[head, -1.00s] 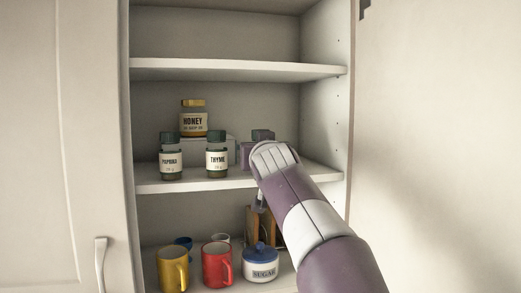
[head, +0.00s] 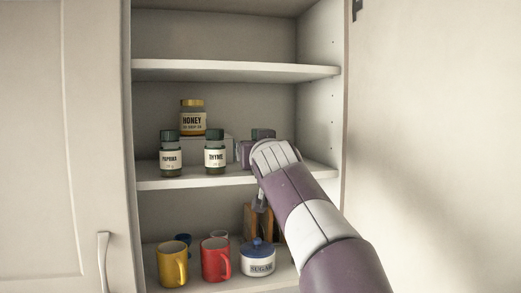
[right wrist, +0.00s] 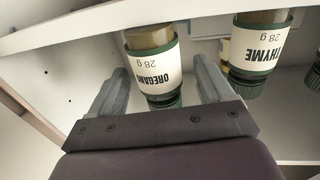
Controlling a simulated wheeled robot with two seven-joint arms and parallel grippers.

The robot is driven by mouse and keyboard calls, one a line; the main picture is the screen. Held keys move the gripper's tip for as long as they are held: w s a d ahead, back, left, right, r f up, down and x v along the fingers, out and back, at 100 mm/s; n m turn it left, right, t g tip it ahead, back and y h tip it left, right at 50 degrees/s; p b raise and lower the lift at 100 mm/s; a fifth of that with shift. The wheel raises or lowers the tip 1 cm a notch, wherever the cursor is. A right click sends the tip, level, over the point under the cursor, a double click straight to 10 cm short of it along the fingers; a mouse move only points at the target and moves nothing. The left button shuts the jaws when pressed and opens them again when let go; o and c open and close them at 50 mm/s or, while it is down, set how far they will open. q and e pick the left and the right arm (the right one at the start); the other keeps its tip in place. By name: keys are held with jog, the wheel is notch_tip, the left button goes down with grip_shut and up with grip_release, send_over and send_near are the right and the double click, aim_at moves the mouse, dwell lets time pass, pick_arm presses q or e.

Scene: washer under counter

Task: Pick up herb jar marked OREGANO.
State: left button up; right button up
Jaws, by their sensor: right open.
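The OREGANO jar (right wrist: 152,66) shows upside down in the right wrist view, with a white label and dark green lid. It stands between the two fingers of my right gripper (right wrist: 160,72), which are open with a finger on each side. I cannot tell whether either finger touches it. In the head view my right arm hides most of the jar; a dark green lid (head: 263,134) shows just behind the wrist, on the middle shelf. My left gripper is in neither view.
The THYME jar (head: 215,154) stands just left of my right gripper, with the PAPRIKA jar (head: 170,156) farther left. A HONEY jar (head: 193,121) stands raised behind them. Mugs and a SUGAR pot (head: 258,260) are on the shelf below. The upper shelf (head: 235,69) is empty.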

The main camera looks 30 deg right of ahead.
jog(key=b+v, duration=0.5)
jog(key=v, duration=0.6)
jog(key=shift+s+b, duration=0.25)
jog(key=shift+b, duration=0.05)
jog(key=shift+a+f, duration=0.1)
